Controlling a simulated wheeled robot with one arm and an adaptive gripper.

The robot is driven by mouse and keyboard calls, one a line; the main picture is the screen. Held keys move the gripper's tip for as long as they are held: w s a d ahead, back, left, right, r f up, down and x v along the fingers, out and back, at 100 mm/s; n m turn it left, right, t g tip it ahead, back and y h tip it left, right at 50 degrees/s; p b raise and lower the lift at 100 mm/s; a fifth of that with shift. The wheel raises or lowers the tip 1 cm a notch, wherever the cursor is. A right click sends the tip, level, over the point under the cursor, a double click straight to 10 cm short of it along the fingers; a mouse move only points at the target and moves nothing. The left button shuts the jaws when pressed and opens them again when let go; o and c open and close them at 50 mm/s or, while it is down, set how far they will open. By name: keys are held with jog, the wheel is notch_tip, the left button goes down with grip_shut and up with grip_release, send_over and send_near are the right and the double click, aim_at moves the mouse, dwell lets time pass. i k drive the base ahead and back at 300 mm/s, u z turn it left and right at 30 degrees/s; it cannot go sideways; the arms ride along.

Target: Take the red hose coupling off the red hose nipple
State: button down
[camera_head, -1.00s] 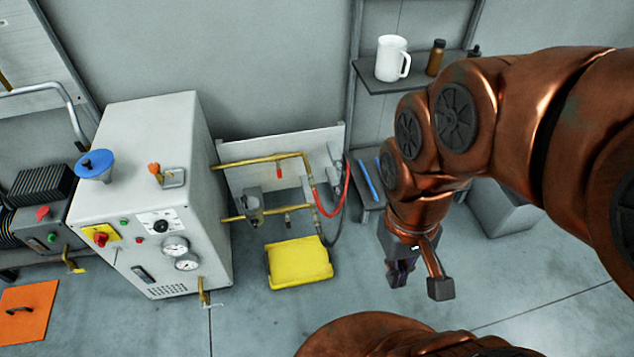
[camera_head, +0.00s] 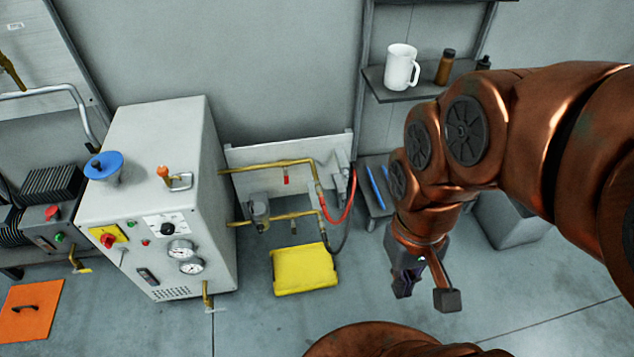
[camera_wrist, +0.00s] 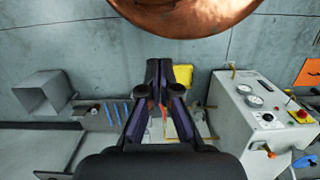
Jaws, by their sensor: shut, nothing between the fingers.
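The red hose (camera_head: 347,207) hangs in a curve at the right end of the brass pipes, beside the backing panel. A small red part shows where the hose meets the pipe end (camera_head: 318,190); at this size I cannot tell coupling from nipple. My gripper (camera_head: 403,287) is to the right of the hose and nearer to me, apart from it, pointing down. In the wrist view my gripper (camera_wrist: 159,66) is shut and empty, its fingers together. A bit of red shows behind the fingers there, mostly hidden by them.
A grey machine cabinet (camera_head: 160,220) with gauges stands left of the pipes. A yellow box (camera_head: 305,270) lies on the floor below them. A shelf (camera_head: 405,92) holding a white mug (camera_head: 401,67) is above right. An orange plate (camera_head: 30,312) lies far left. Floor in front is clear.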

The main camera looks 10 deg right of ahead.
aim_at(320, 196)
jog(key=u, duration=0.65)
jog(key=k, duration=0.9)
jog(key=u, duration=1.1)
jog(key=k, duration=0.5)
jog(key=u, duration=0.45)
jog(key=i, duration=1.2)
jog(key=z, duration=0.3)
jog(key=i, duration=1.1)
jog(key=z, duration=1.6)
jog(key=i, duration=0.7)
jog(key=z, duration=0.75)
